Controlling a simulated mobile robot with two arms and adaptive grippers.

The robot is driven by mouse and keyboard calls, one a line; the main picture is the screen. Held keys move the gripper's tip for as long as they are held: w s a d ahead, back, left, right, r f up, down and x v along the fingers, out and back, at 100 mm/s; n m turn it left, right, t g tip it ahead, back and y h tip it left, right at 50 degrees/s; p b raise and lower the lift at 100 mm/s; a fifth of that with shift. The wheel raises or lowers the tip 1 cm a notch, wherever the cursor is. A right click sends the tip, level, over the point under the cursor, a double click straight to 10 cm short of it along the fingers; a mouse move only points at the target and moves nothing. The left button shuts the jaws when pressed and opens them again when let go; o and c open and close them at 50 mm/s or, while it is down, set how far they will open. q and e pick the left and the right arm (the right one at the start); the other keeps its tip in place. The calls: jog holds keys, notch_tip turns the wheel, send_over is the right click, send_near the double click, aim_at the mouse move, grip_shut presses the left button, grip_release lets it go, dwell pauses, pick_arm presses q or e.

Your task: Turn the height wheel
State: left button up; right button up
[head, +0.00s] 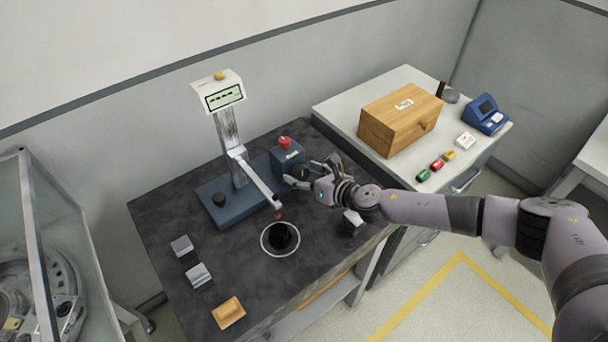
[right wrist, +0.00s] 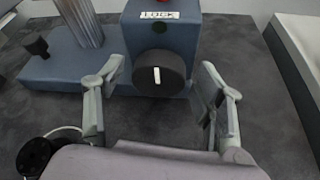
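The height wheel (right wrist: 158,74) is a round black knob with a white mark, on the front of a small blue box (right wrist: 135,20) with a label. In the head view the box (head: 287,158) has a red button on top and stands at the right of the blue measuring stand (head: 225,207). The wheel is partly hidden by my gripper there. My right gripper (head: 312,174) is in front of the box. In the right wrist view its fingers (right wrist: 161,82) are spread open on either side of the wheel, with visible gaps. My left gripper is not in view.
The stand carries a column, a display (head: 224,97) and a probe arm above a white-rimmed black disc (head: 280,239). Metal blocks (head: 199,275) and an orange block (head: 229,312) lie on the dark table. A wooden box (head: 400,118) stands on the side bench.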

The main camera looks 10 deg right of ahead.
jog(key=c, duration=1.1)
jog(key=shift+d+f+m+y+b, duration=0.1)
jog(key=shift+f+m+y+b, duration=0.2)
jog(key=shift+m+y+b, duration=0.6)
jog(key=m+y+b, duration=0.1)
jog(key=m+b, duration=0.1)
jog(key=b, duration=0.1)
jog(key=shift+m+g, duration=0.4)
jog(key=shift+d+m+y+b, duration=0.1)
jog(key=shift+m+y+b, duration=0.35)
jog(key=shift+b, duration=0.25)
jog(key=shift+r, duration=0.1)
jog(key=o, duration=1.1)
jog(key=shift+w, duration=0.1)
